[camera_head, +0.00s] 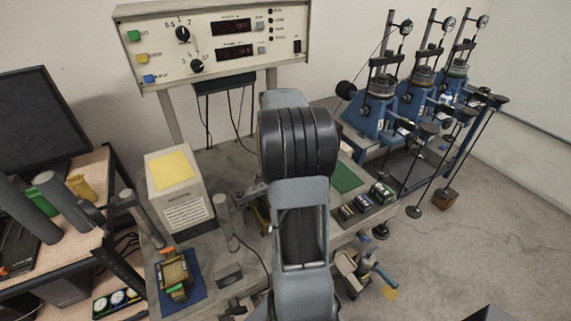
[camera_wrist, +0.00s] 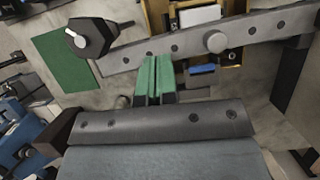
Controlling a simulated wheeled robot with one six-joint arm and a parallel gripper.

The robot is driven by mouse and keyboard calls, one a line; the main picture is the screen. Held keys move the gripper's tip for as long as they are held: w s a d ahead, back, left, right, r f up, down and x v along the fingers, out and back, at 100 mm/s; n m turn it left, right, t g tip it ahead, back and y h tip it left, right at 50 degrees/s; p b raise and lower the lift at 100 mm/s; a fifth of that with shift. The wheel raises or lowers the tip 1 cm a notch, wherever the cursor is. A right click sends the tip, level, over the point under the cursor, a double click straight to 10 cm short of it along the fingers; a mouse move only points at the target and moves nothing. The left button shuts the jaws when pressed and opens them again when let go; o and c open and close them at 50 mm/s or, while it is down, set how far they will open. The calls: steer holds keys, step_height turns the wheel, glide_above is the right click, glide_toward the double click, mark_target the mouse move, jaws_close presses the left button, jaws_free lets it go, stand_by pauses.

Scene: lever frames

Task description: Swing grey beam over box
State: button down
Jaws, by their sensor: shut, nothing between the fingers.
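The grey beam (camera_wrist: 180,45) runs across the upper part of the wrist view, rising to the right. It has several bolts and a round knob, and a black block with a pale knob at its left end. My gripper (camera_wrist: 154,62) has green fingertips, shut together with nothing between them. The tips are at the beam's near edge; I cannot tell if they touch it. In the head view my arm hides my gripper and most of the beam. The box (camera_head: 186,212), pale with a yellow top, stands on the bench left of my arm.
A brass-coloured fixture (camera_wrist: 232,76) is behind the beam. A green mat (camera_wrist: 62,58) lies at the left.

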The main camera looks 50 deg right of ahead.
steer(key=v, duration=1.3)
steer(key=shift+r+p, duration=0.3)
steer(key=shift+r, duration=0.1)
steer(key=shift+w, duration=0.15)
